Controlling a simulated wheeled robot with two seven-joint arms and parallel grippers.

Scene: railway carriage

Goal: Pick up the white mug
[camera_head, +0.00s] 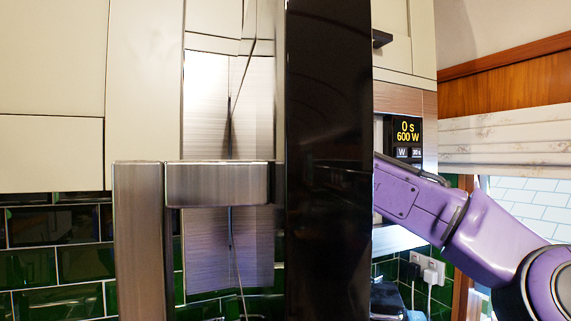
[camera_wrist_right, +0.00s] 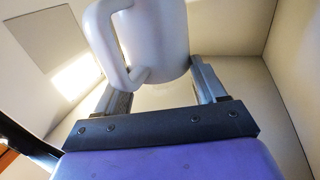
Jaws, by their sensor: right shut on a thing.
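The white mug (camera_wrist_right: 158,40) is in the right wrist view, with its handle (camera_wrist_right: 103,45) toward the left. My right gripper (camera_wrist_right: 160,78) is shut on it, with one finger on each side of the mug's body. The top of the mug runs out of the picture, and what lies under it cannot be told. In the head view my purple right arm comes in from the right and passes behind a dark open door (camera_head: 328,150), which hides the gripper and the mug. My left gripper is in neither view.
The open door has a broad steel handle (camera_head: 217,185) and stands close in front of me. A microwave display (camera_head: 407,130) reads 0 s, 600 W. Pale walls (camera_wrist_right: 235,25) surround the mug closely. Plugs (camera_head: 430,272) sit in a wall socket below my arm.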

